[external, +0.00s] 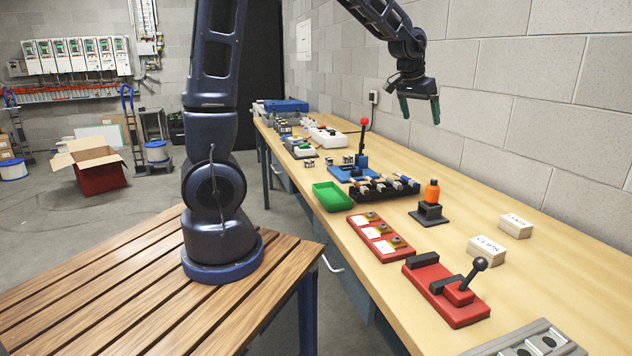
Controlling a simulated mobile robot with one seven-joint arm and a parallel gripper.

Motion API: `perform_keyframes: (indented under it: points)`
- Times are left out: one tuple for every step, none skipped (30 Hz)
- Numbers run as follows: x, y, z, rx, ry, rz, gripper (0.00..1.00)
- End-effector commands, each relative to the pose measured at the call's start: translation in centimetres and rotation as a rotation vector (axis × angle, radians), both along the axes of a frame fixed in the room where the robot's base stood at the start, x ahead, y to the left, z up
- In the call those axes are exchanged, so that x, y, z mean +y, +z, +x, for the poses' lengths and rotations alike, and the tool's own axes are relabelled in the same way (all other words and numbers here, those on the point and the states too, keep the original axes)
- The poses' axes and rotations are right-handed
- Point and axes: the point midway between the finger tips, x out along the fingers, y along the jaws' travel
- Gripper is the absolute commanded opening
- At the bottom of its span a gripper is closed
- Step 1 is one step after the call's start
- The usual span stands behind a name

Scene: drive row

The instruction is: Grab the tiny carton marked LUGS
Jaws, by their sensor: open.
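Two tiny pale cartons sit on the right part of the wooden workbench (440,300). The one nearer the wall has a small top label that seems to read LUGS (515,228). The other, just in front of it and to the left, seems to read CLIPS (487,251); the lettering is small in both cases. A narrow gap shows between them. My gripper (420,109) is open and empty, with dark green fingers pointing down. It hangs high above the bench, to the left of both cartons and well apart from them.
An orange bottle on a black stand (430,203) is left of the cartons. A red lever fixture (445,290) lies in front of them. A red tray (380,237), green bin (331,196) and blue press (355,170) stand farther left. The block wall (530,130) runs behind the bench.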

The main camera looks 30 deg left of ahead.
Motion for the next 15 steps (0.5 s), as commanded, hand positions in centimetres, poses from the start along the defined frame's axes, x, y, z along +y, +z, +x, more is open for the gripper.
perform_keyframes:
  points:
    - [-2.4,-1.2,0.1,0.003,-0.026,0.004,0.94]
    - [-3.6,-1.8,0.1,0.002,-0.04,0.004,0.94]
    - [-5.3,-2.6,0.1,0.002,-0.057,0.005,0.94]
    - [-6.5,-3.2,0.0,0.002,-0.071,0.006,0.94]
    - [-7.8,-3.8,0.0,0.001,-0.083,0.007,0.94]
    - [-9.4,-4.7,-0.2,0.0,-0.101,0.007,0.94]
    - [-10.7,-5.4,-0.4,-0.001,-0.115,0.008,0.94]
    - [-12.0,-6.1,-0.5,0.0,-0.127,0.008,0.94]
    - [-13.6,-7.1,-0.9,-0.001,-0.145,0.01,0.94]
    - [-14.9,-7.8,-1.1,-0.002,-0.157,0.01,0.94]
    - [-16.2,-8.5,-1.4,-0.003,-0.171,0.01,0.94]
    - [-17.8,-9.6,-1.9,-0.003,-0.189,0.011,0.94]
    - [-19.0,-10.4,-2.2,-0.004,-0.203,0.012,0.94]
    - [-20.2,-11.1,-2.6,-0.005,-0.216,0.013,0.94]
    - [-21.6,-12.1,-3.2,-0.006,-0.232,0.013,0.94]
